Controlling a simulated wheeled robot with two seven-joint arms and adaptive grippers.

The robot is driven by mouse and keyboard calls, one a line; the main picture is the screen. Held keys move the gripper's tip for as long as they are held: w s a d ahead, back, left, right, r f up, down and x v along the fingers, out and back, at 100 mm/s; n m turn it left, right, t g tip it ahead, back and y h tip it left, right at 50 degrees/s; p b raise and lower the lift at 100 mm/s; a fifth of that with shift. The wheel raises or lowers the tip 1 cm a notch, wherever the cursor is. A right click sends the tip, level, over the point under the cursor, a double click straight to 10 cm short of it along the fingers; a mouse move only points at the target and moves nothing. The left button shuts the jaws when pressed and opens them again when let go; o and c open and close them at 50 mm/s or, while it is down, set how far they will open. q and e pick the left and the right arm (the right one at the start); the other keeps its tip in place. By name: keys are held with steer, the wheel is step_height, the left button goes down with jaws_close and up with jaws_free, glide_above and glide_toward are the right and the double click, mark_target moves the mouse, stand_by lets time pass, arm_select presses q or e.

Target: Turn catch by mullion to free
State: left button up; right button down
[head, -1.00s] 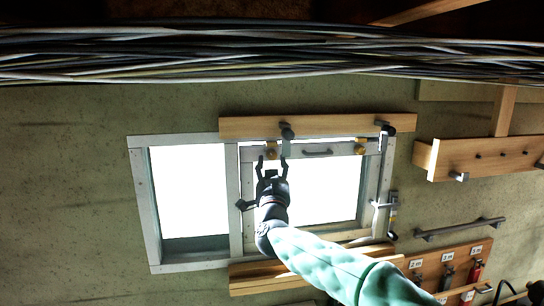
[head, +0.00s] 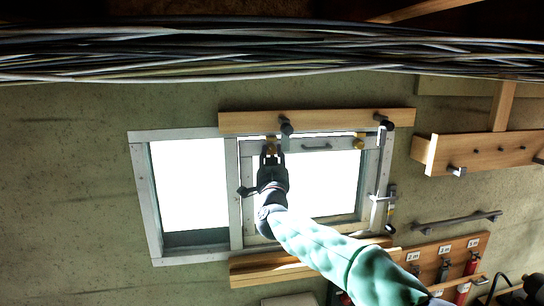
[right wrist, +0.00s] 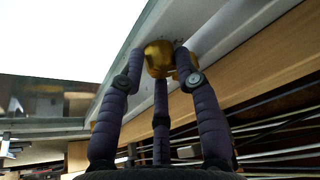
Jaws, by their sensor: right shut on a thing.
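The window's right-hand sash (head: 318,152) has a grey frame and sits right of the mullion (head: 236,200). A brass catch (head: 271,140) is at the sash's top edge near the mullion. A second brass catch (head: 359,142) is at the sash's top right. My right gripper (head: 271,154) reaches up and is shut on the catch by the mullion. In the right wrist view, the rounded brass catch (right wrist: 158,56) sits between the fingertips (right wrist: 160,75), which partly cover it. The catch's exact angle is hard to tell. My left gripper is out of view.
A wooden rail (head: 345,119) with dark pegs runs just above the sash. A grey handle (head: 317,147) is between the catches. A cable bundle (head: 270,55) crosses above. A wooden shelf (head: 255,271) lies below the window.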

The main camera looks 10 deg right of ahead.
steer(key=c, duration=2)
jaws_free()
steer(key=shift+n+t+y+b, duration=0.3)
steer(key=shift+n+y+b, duration=0.2)
steer(key=shift+n, duration=0.7)
jaws_close()
steer(key=o, duration=0.8)
jaws_free()
steer(key=shift+o, duration=1.2)
steer(key=shift+a, duration=0.1)
steer(key=shift+s+f, duration=0.1)
steer(key=shift+s, duration=0.15)
steer(key=v, duration=1.1)
steer(key=shift+s, duration=0.2)
steer(key=shift+f, duration=0.1)
